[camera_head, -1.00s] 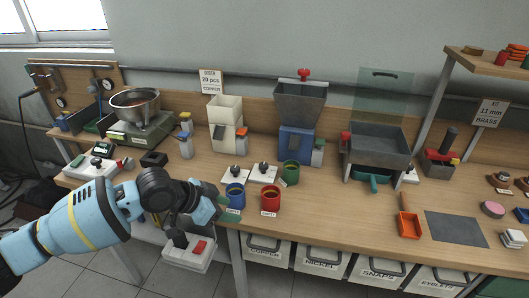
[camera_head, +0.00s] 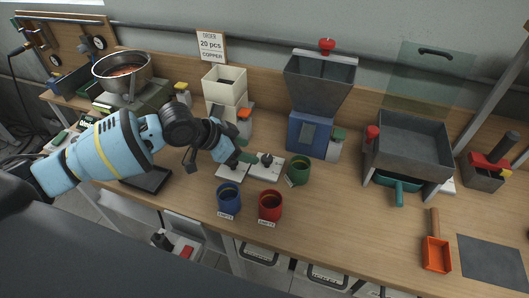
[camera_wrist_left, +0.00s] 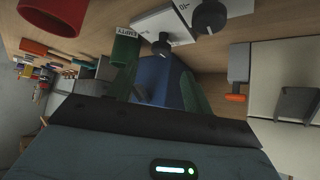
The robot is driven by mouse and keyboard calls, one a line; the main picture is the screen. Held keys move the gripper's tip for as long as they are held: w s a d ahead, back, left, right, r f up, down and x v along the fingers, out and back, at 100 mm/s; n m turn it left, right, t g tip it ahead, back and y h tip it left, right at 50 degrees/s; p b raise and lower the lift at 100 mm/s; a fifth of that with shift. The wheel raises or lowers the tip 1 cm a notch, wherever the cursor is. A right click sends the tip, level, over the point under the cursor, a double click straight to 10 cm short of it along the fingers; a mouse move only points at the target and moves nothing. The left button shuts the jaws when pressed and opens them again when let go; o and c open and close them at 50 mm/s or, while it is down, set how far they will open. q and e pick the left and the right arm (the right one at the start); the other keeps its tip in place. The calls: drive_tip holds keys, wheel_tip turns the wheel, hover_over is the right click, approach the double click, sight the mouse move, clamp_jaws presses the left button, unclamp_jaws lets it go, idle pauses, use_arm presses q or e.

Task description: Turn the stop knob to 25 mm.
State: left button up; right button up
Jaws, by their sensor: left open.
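Two white plates with black knobs lie side by side on the bench: the left plate (camera_head: 231,173) and the right plate (camera_head: 265,171). The right plate's black knob (camera_head: 267,159) shows; the left knob is hidden by my gripper in the head view. Both knobs show in the left wrist view, one upper right (camera_wrist_left: 209,16) and one nearer the fingers (camera_wrist_left: 161,46). I cannot read which is the stop knob or its setting. My left gripper (camera_head: 246,158) is open and empty above the plates, its fingertips just left of the right knob. My right gripper is out of view.
A blue cup (camera_head: 229,199), a red cup (camera_head: 270,206) and a green cup (camera_head: 299,171) stand close around the plates. A blue hopper machine (camera_head: 308,133) and a cream dispenser (camera_head: 224,92) stand behind. Bare bench lies right of the green cup.

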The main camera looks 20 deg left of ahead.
sight(266, 158)
use_arm(q)
drive_tip(key=x, duration=0.7)
drive_tip(key=shift+w+d+f, duration=0.15)
drive_tip(key=shift+w+f, duration=0.05)
drive_tip(key=shift+w, duration=0.05)
drive_tip(key=c, duration=0.9)
